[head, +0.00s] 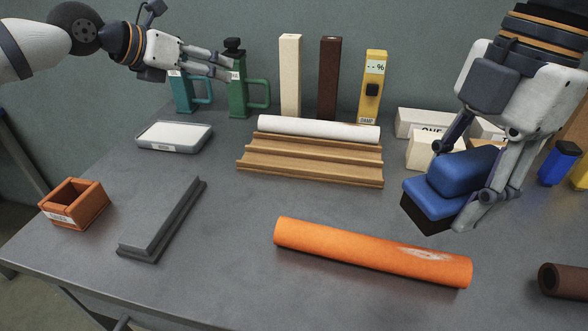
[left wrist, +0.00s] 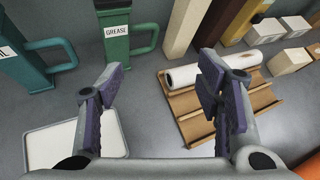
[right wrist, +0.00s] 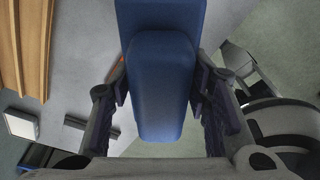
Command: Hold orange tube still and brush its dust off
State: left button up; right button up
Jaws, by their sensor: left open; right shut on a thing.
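The orange tube (head: 350,252) lies on its side on the grey table at the front middle. A pale dusty patch (head: 428,254) shows near its right end. My right gripper (head: 462,168) is shut on a blue brush (head: 440,198) with a dark underside, held above and behind the tube's right part. The brush also fills the middle of the right wrist view (right wrist: 162,85). My left gripper (head: 228,66) is open and empty at the back left, near the green jug (head: 238,85), far from the tube. In the left wrist view an orange edge (left wrist: 262,160) shows at bottom right.
A wooden grooved rack (head: 310,165) with a white roll (head: 318,129) stands behind the tube. A grey rail (head: 162,220), an orange box (head: 73,205) and a white-topped tray (head: 174,136) are at left. A brown tube (head: 565,281) lies at right. Pale blocks (head: 430,150) stand behind the brush.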

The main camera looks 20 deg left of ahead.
pick_arm(q)
jog(key=s+d+m+g+h, duration=0.1)
jog(key=s+d+m+g, duration=0.15)
jog(key=d, duration=0.45)
jog(key=s+d+m+g, duration=0.2)
jog(key=d+m, duration=0.1)
jog(key=d, duration=0.3)
jog(key=m+g+y, duration=0.5)
jog(key=m, duration=0.5)
send_near(297, 227)
jog(key=shift+m, duration=0.25)
jog(key=f, duration=0.3)
jog(key=w+f, duration=0.1)
jog(key=f, duration=0.6)
jog(key=shift+w+d+f, duration=0.15)
jog(key=shift+w+f, duration=0.05)
jog(key=shift+w, duration=0.05)
jog(key=shift+f, duration=0.2)
jog(key=shift+c, duration=0.6)
grip_shut()
